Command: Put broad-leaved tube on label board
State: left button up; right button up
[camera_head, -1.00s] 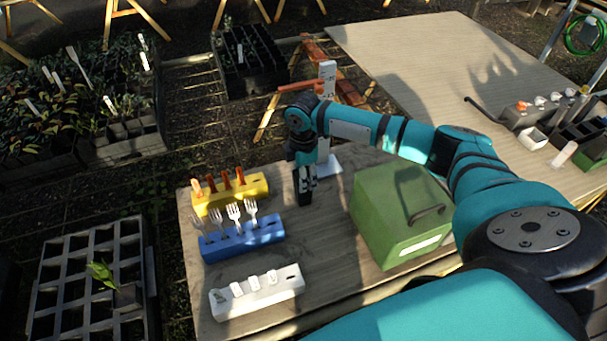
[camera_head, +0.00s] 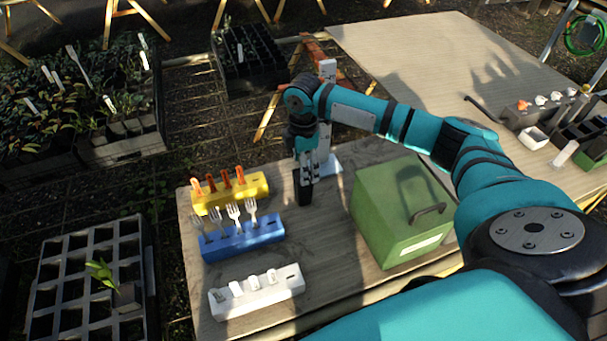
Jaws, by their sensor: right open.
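A plant with broad green leaves (camera_head: 103,272) stands in the grey gridded crate at lower left; its small square tube (camera_head: 128,293) is partly in shadow. A wooden board (camera_head: 330,285) in the middle bears label blocks: a yellow block with orange labels (camera_head: 232,194), a blue block with white forked labels (camera_head: 242,240), and a white block with short white labels (camera_head: 257,293). My right gripper (camera_head: 303,193) points down above the board, right of the yellow and blue blocks. It is open and apart from the plant. My left gripper is not in view.
A green box (camera_head: 400,215) with a dark handle stands on the board's right. A white upright post (camera_head: 327,120) stands behind my gripper. The grey crate (camera_head: 75,262) has several empty cells. A larger table (camera_head: 440,60) lies at the back right.

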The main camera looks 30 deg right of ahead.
notch_tip(320, 180, up, 8)
jog(key=shift+b, duration=0.3)
jog(key=shift+d, duration=0.1)
